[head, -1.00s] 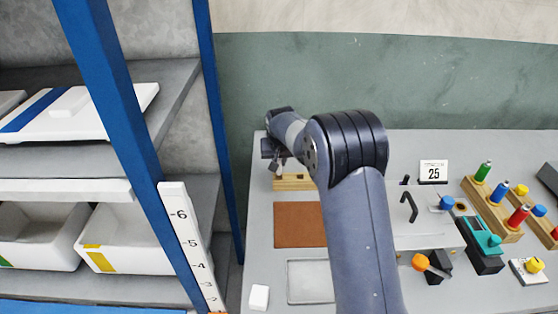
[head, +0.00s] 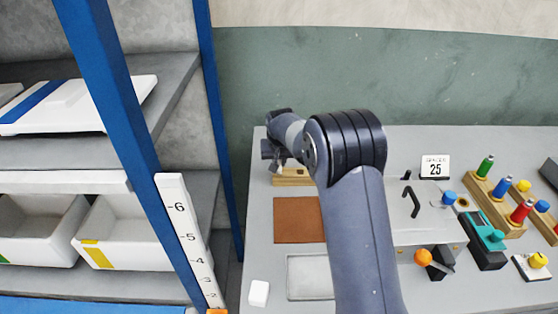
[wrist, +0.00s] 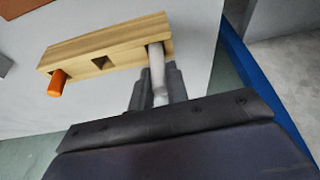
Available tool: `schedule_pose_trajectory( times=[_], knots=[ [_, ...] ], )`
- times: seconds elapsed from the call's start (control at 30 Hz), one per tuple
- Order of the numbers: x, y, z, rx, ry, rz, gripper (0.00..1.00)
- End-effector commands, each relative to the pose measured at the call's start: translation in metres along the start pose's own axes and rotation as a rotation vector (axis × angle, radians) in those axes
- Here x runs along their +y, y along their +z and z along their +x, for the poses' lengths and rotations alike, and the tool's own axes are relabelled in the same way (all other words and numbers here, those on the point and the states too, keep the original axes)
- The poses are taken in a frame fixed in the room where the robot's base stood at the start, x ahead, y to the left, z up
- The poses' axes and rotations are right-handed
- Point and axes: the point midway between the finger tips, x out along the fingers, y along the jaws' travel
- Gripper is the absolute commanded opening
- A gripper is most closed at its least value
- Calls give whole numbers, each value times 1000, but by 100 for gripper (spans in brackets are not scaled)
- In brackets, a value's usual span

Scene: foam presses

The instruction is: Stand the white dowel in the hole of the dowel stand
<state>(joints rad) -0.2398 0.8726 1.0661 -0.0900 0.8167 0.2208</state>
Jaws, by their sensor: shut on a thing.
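The dowel stand is a light wooden block (wrist: 105,48), seen in the wrist view; in the head view its front (head: 292,178) shows behind my arm. An orange dowel (wrist: 58,82) stands at its left end, and a dark square hole (wrist: 100,63) is in the middle. My gripper (wrist: 160,92) is shut on the white dowel (wrist: 157,65). The dowel's far end overlaps the stand's right end; I cannot tell whether it is inside a hole. In the head view my gripper (head: 272,152) is beside the stand's left end, and the white dowel is not clear.
A brown mat (head: 297,222), a grey tray (head: 308,257) and a white block (head: 259,293) lie on the grey table (head: 262,225). A blue rack post (head: 228,160) stands close on the left. Coloured pegs and presses fill the right side.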

Motion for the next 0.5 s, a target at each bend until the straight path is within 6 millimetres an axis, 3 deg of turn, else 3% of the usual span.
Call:
schedule_pose_trajectory(
  times=[0.5],
  knots=[
    [0,5,13,0,0,0,0]
  ],
)
